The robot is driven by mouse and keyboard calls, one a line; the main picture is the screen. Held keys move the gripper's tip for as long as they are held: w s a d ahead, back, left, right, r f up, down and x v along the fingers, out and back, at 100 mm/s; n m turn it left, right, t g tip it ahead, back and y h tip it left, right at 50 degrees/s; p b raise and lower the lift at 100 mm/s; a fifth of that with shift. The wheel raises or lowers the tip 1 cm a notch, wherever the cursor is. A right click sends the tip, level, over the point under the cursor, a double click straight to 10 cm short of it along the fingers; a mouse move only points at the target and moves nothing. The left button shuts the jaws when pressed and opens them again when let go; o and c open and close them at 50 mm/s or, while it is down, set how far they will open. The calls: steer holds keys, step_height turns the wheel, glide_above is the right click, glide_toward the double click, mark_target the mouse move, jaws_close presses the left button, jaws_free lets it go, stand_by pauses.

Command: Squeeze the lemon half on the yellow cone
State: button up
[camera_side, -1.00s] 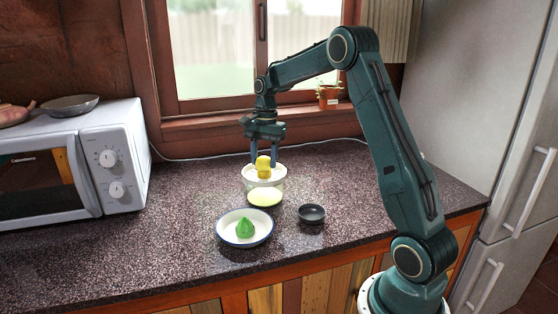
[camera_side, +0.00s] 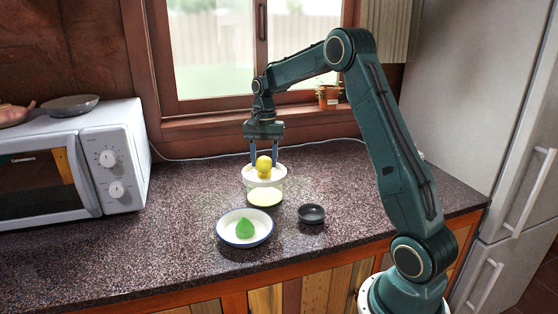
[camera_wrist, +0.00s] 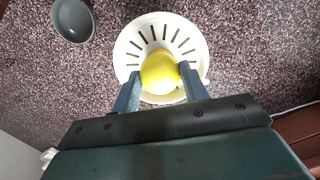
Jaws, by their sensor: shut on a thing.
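A yellow lemon half (camera_side: 264,163) sits rounded side up over the middle of the white juicer (camera_side: 250,178). In the wrist view the lemon half (camera_wrist: 160,70) covers the centre of the juicer's slotted strainer (camera_wrist: 143,36). The yellow cone is hidden under it, so I cannot see how far it is pressed down. My gripper (camera_side: 266,158) points straight down, with one finger on each side of the lemon half. It is shut on it, and both fingertips touch its sides in the wrist view (camera_wrist: 160,77).
A microwave (camera_side: 120,160) is at the left, and the window sill (camera_side: 215,127) is behind. The counter right of the bowl is clear.

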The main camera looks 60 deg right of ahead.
steer(key=shift+r, duration=2.45)
steer(key=shift+r, duration=0.15)
steer(key=shift+r, duration=1.35)
steer(key=shift+a, duration=0.15)
